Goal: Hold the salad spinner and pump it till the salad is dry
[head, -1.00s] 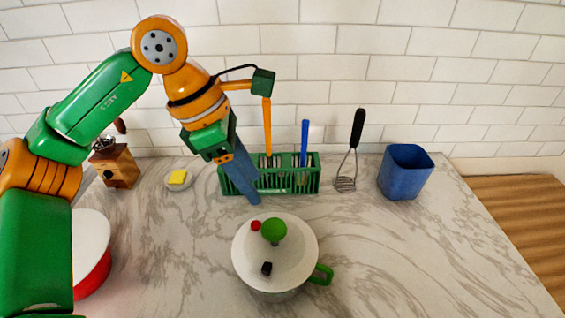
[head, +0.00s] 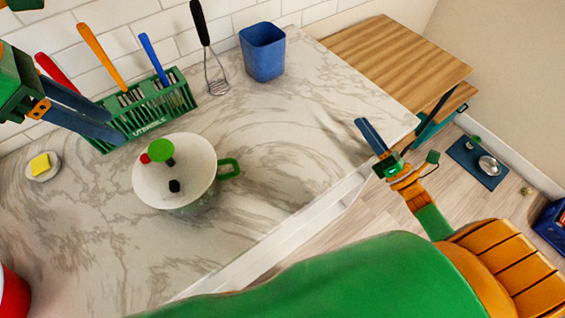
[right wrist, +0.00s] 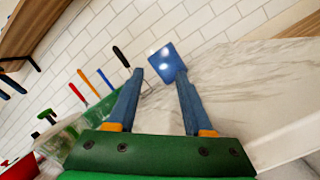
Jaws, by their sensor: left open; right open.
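The salad spinner (head: 195,168) stands upright on the marble counter in the head view. It has a pale lid with a green knob, a small black button and a small red button, and a green side handle. Its see-through bowl is partly visible in the right wrist view (right wrist: 60,138). My left gripper (head: 116,128) is open and empty, up and left of the spinner, in front of the utensil rack. My right gripper (head: 364,126) is at the counter's right edge, well right of the spinner; the right wrist view shows its fingers (right wrist: 159,74) apart with nothing between them.
A butter dish (head: 43,166) is at left, a red-sided bowl (head: 12,295) at lower left. Bare counter lies right of the spinner.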

